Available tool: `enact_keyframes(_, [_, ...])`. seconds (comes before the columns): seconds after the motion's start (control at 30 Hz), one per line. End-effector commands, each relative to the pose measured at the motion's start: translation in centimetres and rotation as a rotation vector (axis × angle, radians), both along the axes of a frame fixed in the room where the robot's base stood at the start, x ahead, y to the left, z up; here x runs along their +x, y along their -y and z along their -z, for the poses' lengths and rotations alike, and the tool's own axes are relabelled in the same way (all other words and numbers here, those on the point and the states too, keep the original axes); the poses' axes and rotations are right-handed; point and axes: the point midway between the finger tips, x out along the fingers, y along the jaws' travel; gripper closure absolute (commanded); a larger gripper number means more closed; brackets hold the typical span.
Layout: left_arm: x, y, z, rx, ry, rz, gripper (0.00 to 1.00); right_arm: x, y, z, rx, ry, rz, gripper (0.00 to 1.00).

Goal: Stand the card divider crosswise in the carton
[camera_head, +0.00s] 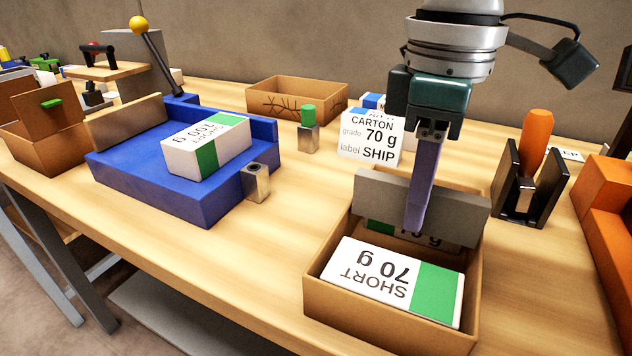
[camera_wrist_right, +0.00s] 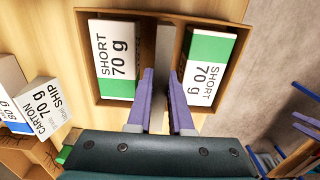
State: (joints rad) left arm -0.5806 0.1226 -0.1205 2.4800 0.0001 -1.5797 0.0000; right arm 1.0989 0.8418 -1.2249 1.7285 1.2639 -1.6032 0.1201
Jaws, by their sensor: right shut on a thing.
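The open brown carton (camera_head: 385,325) stands at the front right of the table. A white ream with a green band, marked SHORT 70 g (camera_head: 365,270), lies in its near half. A second such ream (camera_head: 436,240) lies behind, mostly hidden. The grey card divider (camera_head: 455,217) stands upright across the carton between the reams, its top above the rim; its bottom edge is hidden. My right gripper (camera_head: 414,228) points down, shut on the divider. In the right wrist view the divider (camera_wrist_right: 162,65) runs between both reams. My left gripper is not in view.
A CARTON 70 g SHIP sign (camera_head: 371,138) stands behind the carton. A black holder with an orange handle (camera_head: 532,145) stands to the right, with an orange bin (camera_head: 610,215) beyond. A blue tray (camera_head: 185,195) bearing a ream is at left.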

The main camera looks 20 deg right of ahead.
Motion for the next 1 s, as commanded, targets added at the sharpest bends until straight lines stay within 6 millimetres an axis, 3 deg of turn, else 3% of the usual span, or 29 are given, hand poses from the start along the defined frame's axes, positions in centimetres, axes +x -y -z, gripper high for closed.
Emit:
enact_keyframes(0.4, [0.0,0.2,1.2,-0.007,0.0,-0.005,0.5,0.0,0.0,5.1,0.0,0.0,0.001,1.0])
enact_keyframes(0.8, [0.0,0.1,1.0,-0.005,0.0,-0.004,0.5,0.0,0.0,5.4,0.001,0.001,0.0,1.0])
enact_keyframes(0.83, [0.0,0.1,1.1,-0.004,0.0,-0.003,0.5,0.0,0.0,5.4,0.001,0.002,0.0,0.78])
enact_keyframes(0.9, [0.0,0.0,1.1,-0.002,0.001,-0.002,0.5,0.0,0.0,5.4,0.001,0.002,0.0,0.7])
enact_keyframes(1.0, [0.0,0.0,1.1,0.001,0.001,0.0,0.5,0.0,0.0,5.4,0.001,0.001,0.0,0.68])
